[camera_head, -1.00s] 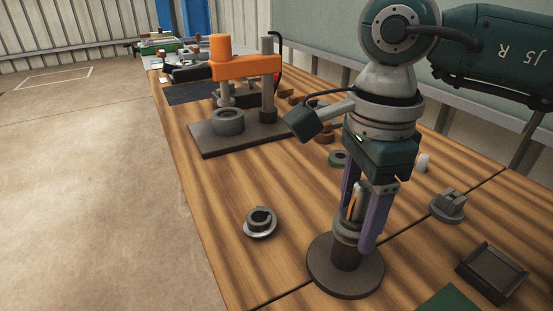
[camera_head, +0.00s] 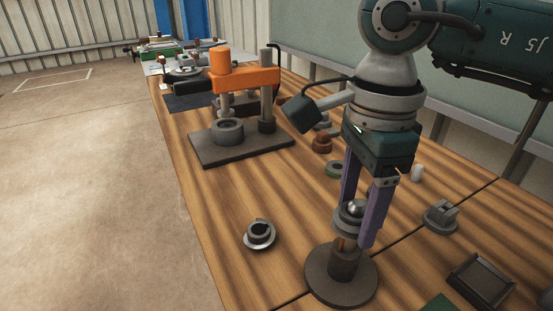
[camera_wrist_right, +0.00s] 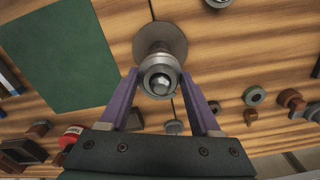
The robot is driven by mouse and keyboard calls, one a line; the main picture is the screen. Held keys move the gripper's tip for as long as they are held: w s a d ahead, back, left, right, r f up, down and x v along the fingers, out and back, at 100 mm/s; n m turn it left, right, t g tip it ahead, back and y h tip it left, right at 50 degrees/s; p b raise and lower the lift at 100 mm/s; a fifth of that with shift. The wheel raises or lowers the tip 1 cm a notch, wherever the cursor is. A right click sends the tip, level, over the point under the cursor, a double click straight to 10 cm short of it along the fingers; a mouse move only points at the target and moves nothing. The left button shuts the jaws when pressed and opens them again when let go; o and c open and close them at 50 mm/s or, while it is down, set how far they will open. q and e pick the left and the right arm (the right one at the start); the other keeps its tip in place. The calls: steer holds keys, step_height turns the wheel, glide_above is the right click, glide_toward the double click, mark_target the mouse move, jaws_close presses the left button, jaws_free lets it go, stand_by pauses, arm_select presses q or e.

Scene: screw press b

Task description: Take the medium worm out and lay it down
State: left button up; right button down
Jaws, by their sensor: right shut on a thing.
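The medium worm (camera_head: 350,219) looks like a grey round piece with a shiny domed top. My right gripper (camera_head: 352,243) is shut on it from above, one purple finger on each side. The piece is upright over the dark round stand (camera_head: 325,285). A copper-coloured stem shows between the piece and the stand's post; I cannot tell which of the two it belongs to. In the right wrist view the worm (camera_wrist_right: 162,88) lies between the fingers (camera_wrist_right: 160,78), with the stand (camera_wrist_right: 173,38) behind it. My left gripper is not in view.
A grey notched round part (camera_head: 260,235) lies left of the stand. An orange-topped press (camera_head: 245,78) stands farther back. Bare wood lies between the notched part and the press.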

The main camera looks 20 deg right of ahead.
step_height(320, 180, up, 8)
steer(key=p, duration=0.5)
steer(key=shift+f, duration=0.15)
steer(key=shift+f, duration=0.1)
